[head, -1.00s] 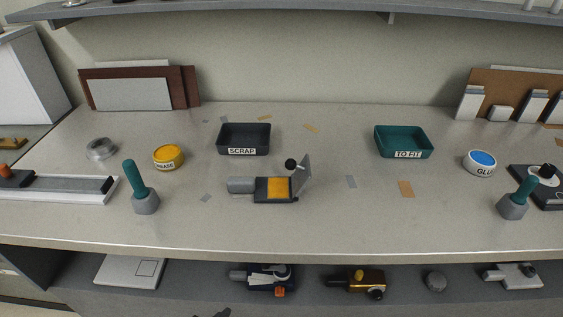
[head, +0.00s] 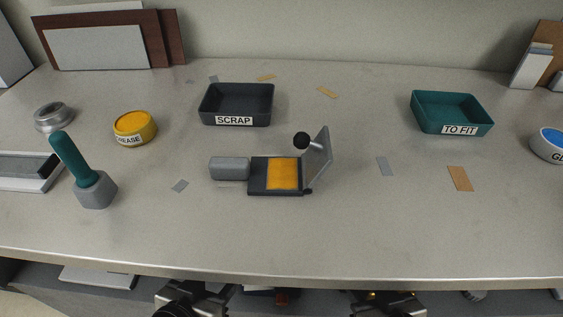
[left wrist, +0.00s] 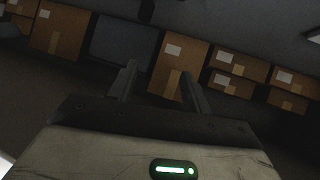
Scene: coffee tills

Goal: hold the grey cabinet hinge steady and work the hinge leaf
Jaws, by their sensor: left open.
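The grey cabinet hinge (head: 229,169) lies on the bench, with a grey block at its left and a dark plate with an orange pad. Its hinge leaf (head: 320,158) stands up, tilted, at the plate's right end, with a black ball knob on its left face. In the left wrist view, my left gripper (left wrist: 158,72) is open and empty, its fingers apart, facing boxes across the room. In the head view, dark parts of my two arms show at the bottom edge, well short of the hinge. The right gripper's fingers are not clear there.
Behind the hinge are the SCRAP tray (head: 236,104) and the green TO FIT tray (head: 451,111). A yellow grease tin (head: 135,128) and a green-handled tool (head: 92,185) stand at left. The bench (head: 300,235) in front of the hinge is clear.

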